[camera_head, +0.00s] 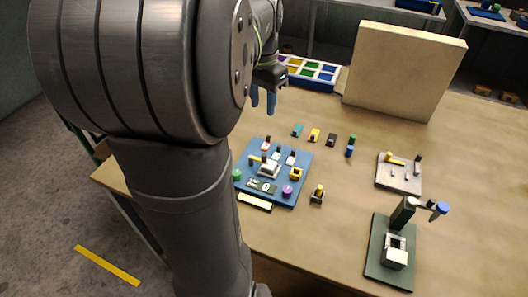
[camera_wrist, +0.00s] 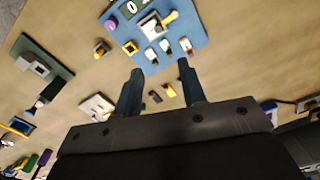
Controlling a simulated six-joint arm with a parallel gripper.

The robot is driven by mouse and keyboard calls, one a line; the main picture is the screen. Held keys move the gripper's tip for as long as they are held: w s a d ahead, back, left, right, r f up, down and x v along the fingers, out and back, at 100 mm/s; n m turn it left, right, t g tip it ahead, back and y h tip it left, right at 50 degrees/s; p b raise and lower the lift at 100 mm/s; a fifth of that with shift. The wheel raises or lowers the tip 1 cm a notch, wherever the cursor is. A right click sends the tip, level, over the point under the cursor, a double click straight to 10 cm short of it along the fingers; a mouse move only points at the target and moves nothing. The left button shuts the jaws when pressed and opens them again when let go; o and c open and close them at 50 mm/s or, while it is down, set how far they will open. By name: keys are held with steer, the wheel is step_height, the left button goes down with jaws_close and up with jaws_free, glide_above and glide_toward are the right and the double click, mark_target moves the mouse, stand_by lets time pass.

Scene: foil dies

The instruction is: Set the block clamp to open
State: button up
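A blue board (camera_head: 299,160) lies on the table, in front of and below my gripper (camera_head: 263,99). On it is a pale block (camera_head: 269,170) with a yellow-ended lever (camera_head: 255,159), which may be the block clamp. In the wrist view the block (camera_wrist: 151,31) and its lever (camera_wrist: 169,18) show on the blue board (camera_wrist: 190,12). I cannot tell whether the clamp is open or shut. My gripper also shows in the wrist view (camera_wrist: 160,78), its two blue fingers apart with nothing between their tips. It hangs above the table and touches nothing.
A grey plate (camera_head: 390,181) with a yellow handle (camera_head: 396,158) and a dark green press (camera_head: 378,262) stand at right. Several small coloured dies, including a yellow one (camera_head: 314,135), lie behind the board. A tray (camera_head: 326,76) and upright panel (camera_head: 402,72) stand at the back.

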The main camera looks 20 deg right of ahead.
steer(key=m, duration=0.3)
glide_toward(264, 155)
steer(key=shift+m, duration=0.3)
step_height(264, 155, down, 9)
jaws_close()
